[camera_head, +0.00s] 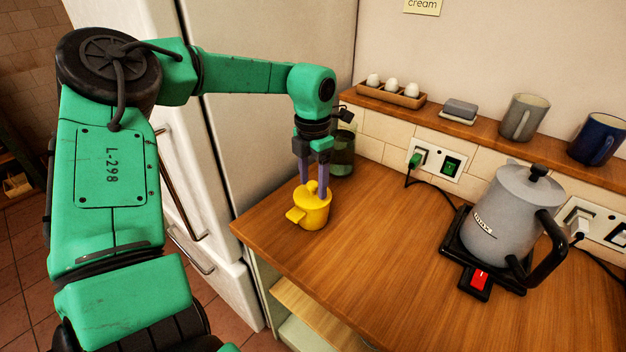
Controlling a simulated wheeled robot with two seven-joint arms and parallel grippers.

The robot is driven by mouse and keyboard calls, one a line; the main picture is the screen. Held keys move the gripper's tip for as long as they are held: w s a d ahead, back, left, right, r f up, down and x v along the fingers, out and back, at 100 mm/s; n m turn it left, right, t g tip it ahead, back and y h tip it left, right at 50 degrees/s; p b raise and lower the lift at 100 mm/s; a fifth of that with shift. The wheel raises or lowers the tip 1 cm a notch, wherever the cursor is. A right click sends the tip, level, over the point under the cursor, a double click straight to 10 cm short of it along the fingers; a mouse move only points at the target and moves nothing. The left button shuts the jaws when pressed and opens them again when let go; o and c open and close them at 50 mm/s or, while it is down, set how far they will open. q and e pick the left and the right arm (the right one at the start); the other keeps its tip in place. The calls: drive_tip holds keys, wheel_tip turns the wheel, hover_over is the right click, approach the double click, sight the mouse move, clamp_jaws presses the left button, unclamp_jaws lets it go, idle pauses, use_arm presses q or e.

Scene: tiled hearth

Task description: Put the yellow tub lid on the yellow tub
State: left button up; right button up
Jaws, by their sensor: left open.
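The yellow tub (312,216) stands upright near the left end of the wooden counter. A stubby yellow piece juts from its left side. The yellow lid (313,187) appears to be on top of the tub, with its knob pointing up; at this size I cannot tell how fully it is seated. My left gripper (313,192) points down from above, open, its two purple fingers on either side of the knob. The fingertips hide part of the lid. My right gripper is not in view.
A dark green jar (342,153) stands close behind the tub. A grey kettle (508,215) sits on a black base at the right. A shelf (462,128) along the wall holds an egg tray (391,95) and mugs. The counter's middle (400,255) is clear.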

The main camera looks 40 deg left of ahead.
use_arm(q)
drive_tip(key=shift+r, duration=0.15)
drive_tip(key=shift+r+p, duration=1.4)
drive_tip(key=shift+r, duration=0.65)
drive_tip(key=shift+r, duration=0.1)
drive_tip(key=shift+r, duration=0.35)
wheel_tip(320, 180, up, 14)
drive_tip(key=shift+b, duration=0.3)
drive_tip(key=shift+f, duration=0.1)
idle(0.3)
